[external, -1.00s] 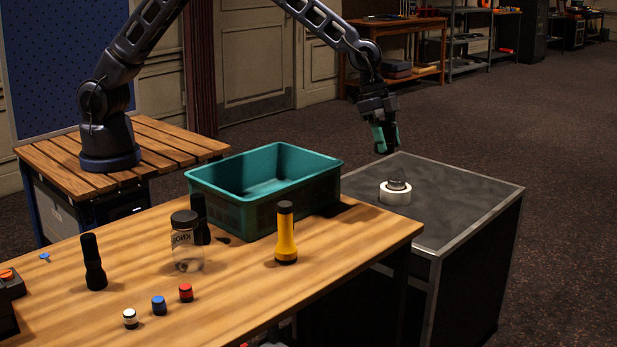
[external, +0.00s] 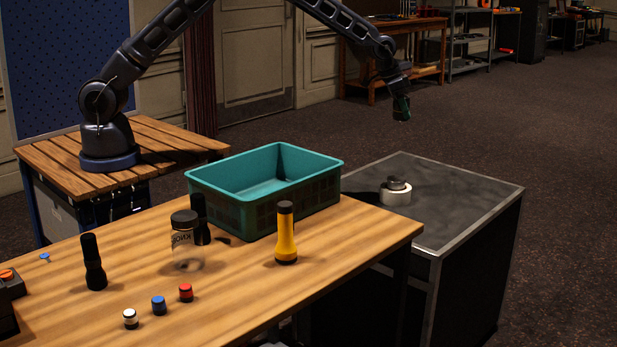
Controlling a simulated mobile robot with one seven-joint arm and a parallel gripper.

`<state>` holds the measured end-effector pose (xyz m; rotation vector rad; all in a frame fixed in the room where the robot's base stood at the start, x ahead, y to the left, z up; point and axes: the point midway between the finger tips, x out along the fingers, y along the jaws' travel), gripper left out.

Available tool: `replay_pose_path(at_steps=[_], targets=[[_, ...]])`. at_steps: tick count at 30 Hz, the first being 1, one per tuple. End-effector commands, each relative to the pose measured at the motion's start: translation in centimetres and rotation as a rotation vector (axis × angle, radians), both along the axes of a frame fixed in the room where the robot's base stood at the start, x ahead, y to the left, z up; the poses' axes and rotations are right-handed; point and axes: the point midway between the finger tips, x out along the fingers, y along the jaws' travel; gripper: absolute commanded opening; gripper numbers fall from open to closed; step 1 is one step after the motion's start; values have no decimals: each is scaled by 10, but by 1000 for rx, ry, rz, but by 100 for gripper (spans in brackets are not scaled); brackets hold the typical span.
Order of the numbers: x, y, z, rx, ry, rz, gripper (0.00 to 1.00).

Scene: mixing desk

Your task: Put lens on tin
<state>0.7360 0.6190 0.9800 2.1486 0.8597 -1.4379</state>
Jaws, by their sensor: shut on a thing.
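My gripper (external: 401,108) hangs above and behind the dark-topped cabinet, pointing down, with dark green at its fingers. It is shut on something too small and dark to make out. A low white round thing (external: 394,198) stands on the cabinet top, with a small dark grey round piece (external: 397,184) resting on it. These may be the tin and the lens, but I cannot tell for sure. My gripper is well clear of both.
The dark cabinet top (external: 455,205) is otherwise bare. A teal crate (external: 285,205) stands on the wooden table, with a yellow flashlight (external: 286,240), a clear jar (external: 186,245), black flashlights (external: 94,265) and small coloured caps (external: 159,306) in front or beside it.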

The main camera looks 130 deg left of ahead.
Motion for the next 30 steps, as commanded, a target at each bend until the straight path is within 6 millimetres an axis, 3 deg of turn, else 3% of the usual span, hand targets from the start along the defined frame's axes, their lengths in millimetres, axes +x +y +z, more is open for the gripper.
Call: replay_pose_path(at_steps=[5, 24, 30], targets=[[-9, 10, -7, 1, 0, 25, 14], [-9, 10, -137, 0, 0, 25, 14], [-9, 11, -156, 3, -2, 24, 14]])
